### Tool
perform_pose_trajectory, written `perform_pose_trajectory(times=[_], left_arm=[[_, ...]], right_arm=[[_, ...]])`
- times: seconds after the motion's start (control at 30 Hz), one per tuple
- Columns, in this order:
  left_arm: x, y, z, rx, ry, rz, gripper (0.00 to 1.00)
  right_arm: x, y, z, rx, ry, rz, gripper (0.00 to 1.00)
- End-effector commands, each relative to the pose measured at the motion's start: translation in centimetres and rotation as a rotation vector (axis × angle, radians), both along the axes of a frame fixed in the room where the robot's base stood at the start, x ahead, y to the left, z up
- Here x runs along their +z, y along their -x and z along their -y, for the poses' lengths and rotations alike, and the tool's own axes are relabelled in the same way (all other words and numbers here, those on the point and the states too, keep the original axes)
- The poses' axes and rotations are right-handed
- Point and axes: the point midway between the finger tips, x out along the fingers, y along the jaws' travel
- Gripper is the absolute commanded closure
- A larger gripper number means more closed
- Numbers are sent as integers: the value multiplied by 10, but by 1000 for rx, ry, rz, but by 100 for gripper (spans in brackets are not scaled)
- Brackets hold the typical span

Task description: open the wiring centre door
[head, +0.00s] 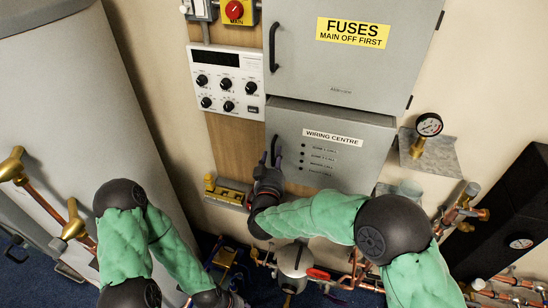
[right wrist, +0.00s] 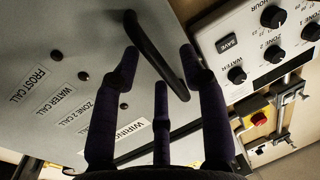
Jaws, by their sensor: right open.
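The wiring centre (head: 375,150) is a grey box with a white label, below the fuses box in the head view. Its door looks shut. Its black bar handle (head: 275,150) is at the door's left edge; in the right wrist view the handle (right wrist: 155,48) slants between the fingertips. My right gripper (head: 269,162) is open at the handle. Its dark fingers also show in the right wrist view (right wrist: 160,52), spread to both sides of the bar; I cannot tell whether they touch it. My left arm is folded at the lower left, its gripper (head: 236,301) low at the bottom edge and unclear.
The grey fuses box (head: 300,70) hangs directly above. A white control panel with knobs (head: 227,82) is at the left. A pressure gauge (head: 429,125) is at the right. Copper pipes and valves run below, and a large grey cylinder (head: 70,90) stands at the left.

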Motion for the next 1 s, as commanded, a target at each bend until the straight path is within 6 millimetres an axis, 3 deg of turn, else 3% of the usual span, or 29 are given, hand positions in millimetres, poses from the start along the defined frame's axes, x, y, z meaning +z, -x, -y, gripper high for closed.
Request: perform_pose_trajectory(times=[0.17, 0.47, 0.6, 0.63, 1.0], left_arm=[[-2, 0, 0, 0, 0, 0, 60], [-2, 0, 0, 0, 0, 0, 60], [-2, 0, 0, 0, 0, 0, 60], [-2, 0, 0, 0, 0, 0, 60], [-2, 0, 0, 0, 0, 0, 60]], right_arm=[[0, -11, 1, 1, 0, 1, 57], [1, -13, 1, 1, 0, 1, 57], [0, -13, 1, 1, 0, 1, 96], [0, -13, 1, 1, 0, 1, 100], [0, -7, 1, 17, 1, 0, 100]])
